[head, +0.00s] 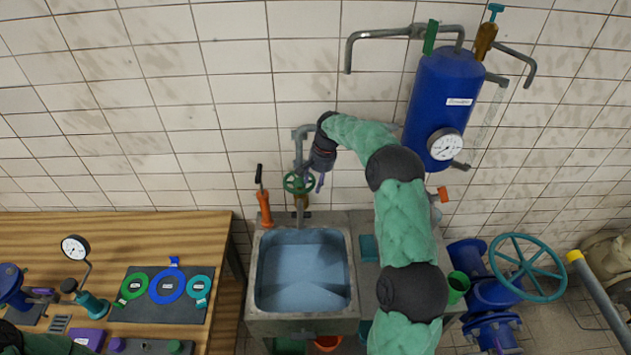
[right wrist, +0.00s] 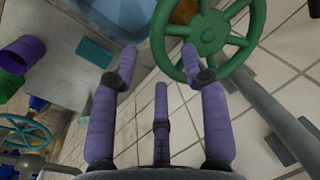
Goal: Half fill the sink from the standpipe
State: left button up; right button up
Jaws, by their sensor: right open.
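The standpipe (head: 299,150) comes down the tiled wall behind the sink, with a green handwheel (head: 298,184) and a brass part below it. The sink (head: 253,300) is a grey metal basin, light blue inside; I cannot tell the water level. My right gripper (head: 320,184) is open just right of the handwheel. In the right wrist view the green handwheel (right wrist: 208,32) is large and close; its near rim lies ahead of and between the spread purple fingers (right wrist: 160,62). I cannot tell whether they touch it. My left gripper is not in view; part of a green-sleeved arm shows bottom left.
An orange tool (head: 264,208) with a black handle stands at the sink's back left. A blue tank (head: 440,105) with a gauge hangs at right. A teal valve wheel (head: 527,268) stands right. A wooden bench (head: 150,235) with gauges and coloured rings is left.

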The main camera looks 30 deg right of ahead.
notch_tip(320, 180, up, 7)
jog(key=s, duration=0.1)
jog(key=shift+d, duration=0.45)
dwell(0.7)
